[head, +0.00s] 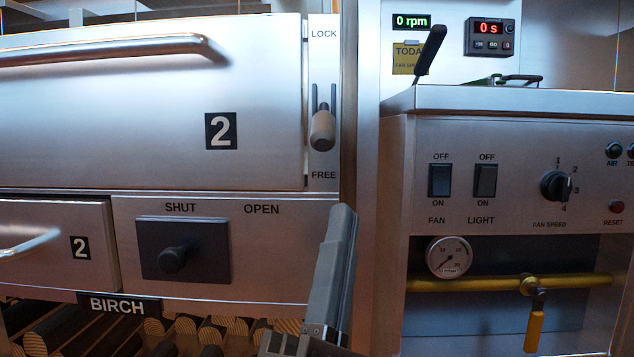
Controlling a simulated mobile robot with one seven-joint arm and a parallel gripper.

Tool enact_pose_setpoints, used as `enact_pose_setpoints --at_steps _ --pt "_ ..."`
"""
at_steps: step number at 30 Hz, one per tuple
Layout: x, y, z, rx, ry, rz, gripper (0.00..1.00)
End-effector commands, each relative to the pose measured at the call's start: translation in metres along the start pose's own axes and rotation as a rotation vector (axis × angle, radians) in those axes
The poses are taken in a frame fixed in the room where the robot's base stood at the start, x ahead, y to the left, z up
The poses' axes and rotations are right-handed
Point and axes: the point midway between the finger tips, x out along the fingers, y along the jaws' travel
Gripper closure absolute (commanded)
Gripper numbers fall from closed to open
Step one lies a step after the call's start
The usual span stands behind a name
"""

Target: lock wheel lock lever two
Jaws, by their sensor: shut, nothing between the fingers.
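The lock lever (322,131) is on the narrow steel strip at the right edge of the upper door marked 2 (150,115). Its rounded grey-brown knob points out at me, below a dark two-pronged bracket (315,98). LOCK is printed above the lever and FREE below it; the knob sits nearer to FREE. No wheel can be made out. My gripper (343,212) rises from the bottom edge, below and slightly right of the lever. Its fingers are together and empty, apart from the lever. Nothing covers the lever.
A long bar handle (120,48) juts from the upper door. Right is a control panel (520,150) with switches, a gauge (448,257) and a yellow valve handle (534,331).

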Motion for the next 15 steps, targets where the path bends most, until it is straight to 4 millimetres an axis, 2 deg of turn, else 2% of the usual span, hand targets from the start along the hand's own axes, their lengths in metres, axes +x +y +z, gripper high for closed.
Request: enact_pose_setpoints --at_steps 1,3,6,10,15 --pt "-0.008 -0.007 -0.012 -0.133 0.019 0.005 1.0" --pt "-0.016 -0.013 -0.024 -0.312 0.038 0.019 1.0" --pt "-0.024 -0.019 -0.038 -0.523 0.063 0.043 1.0" --pt "-0.032 -0.024 -0.05 -0.702 0.083 0.07 1.0" --pt "-0.035 -0.026 -0.056 -0.789 0.092 0.083 1.0"
